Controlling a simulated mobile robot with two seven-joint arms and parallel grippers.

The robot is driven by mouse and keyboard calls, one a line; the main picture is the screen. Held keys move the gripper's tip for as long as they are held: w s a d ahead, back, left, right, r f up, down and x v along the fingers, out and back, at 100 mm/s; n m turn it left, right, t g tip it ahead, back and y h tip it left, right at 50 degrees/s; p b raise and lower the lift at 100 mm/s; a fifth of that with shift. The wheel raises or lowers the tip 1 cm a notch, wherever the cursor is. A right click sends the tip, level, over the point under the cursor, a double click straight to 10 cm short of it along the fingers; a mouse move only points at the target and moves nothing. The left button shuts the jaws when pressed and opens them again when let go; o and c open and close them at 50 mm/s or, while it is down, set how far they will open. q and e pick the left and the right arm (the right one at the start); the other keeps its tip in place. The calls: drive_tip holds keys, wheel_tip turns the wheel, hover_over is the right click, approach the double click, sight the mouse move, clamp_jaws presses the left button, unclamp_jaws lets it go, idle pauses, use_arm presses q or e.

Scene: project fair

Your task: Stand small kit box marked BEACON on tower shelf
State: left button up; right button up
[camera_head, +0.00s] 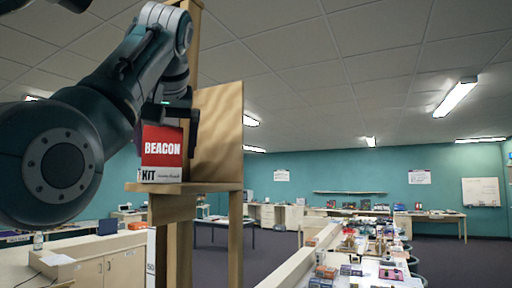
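The red and white kit box marked BEACON (162,148) is upright at the wooden tower shelf (215,187), near its left part. Its lower edge is close to the shelf board, and I cannot tell whether it touches. My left arm comes in from the left, and my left gripper (172,115) is at the top of the box, with a dark finger at the box's right side. The far finger is hidden, so its grip on the box is unclear. My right gripper is not in view.
A wooden panel (217,135) rises at the back of the shelf, right of the box. Long tables with many small items (375,250) run along the lower right. A cabinet (100,268) stands at lower left. Dark floor is open at the right.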

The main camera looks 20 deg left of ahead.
use_arm(q)
drive_tip(key=shift+r, duration=0.15)
drive_tip(key=v, duration=1.2)
idle(1.3)
